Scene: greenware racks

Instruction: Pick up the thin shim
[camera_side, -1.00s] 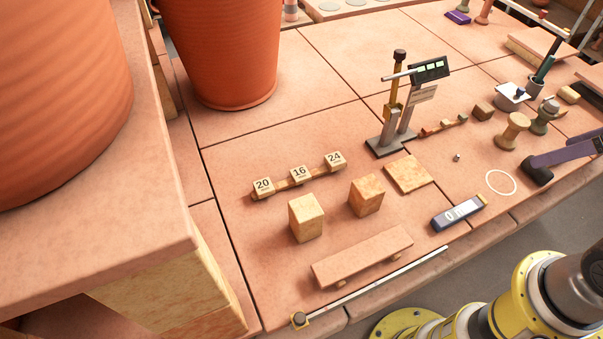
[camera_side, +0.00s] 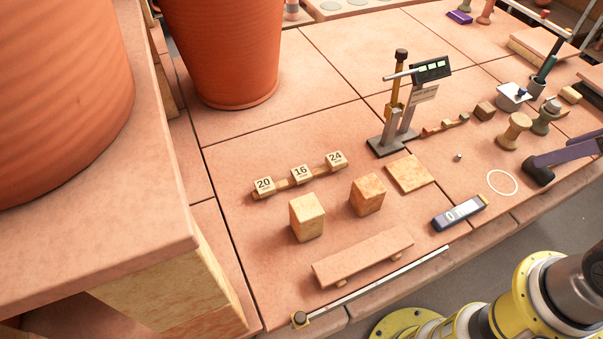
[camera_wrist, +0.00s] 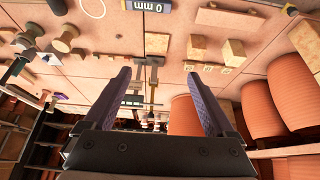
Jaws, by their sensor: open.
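The thin flat piece, which I take for the shim (camera_side: 409,173), is a square tan slab lying flat on the tiled table, right of two taller tan blocks (camera_side: 306,217) (camera_side: 367,195). In the wrist view the shim (camera_wrist: 157,43) lies beyond my fingertips, nearly in line with the gap between them. My gripper (camera_wrist: 158,72) is open and empty, its two dark purple fingers wide apart. Nothing touches the shim.
A digital gauge (camera_side: 460,213) and a low plank on feet (camera_side: 362,258) lie near the front edge. A measuring stand (camera_side: 392,130) is behind the shim. Number blocks (camera_side: 301,173) sit back left. A white ring (camera_side: 502,182) lies right. Large terracotta pots (camera_side: 222,50) stand left.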

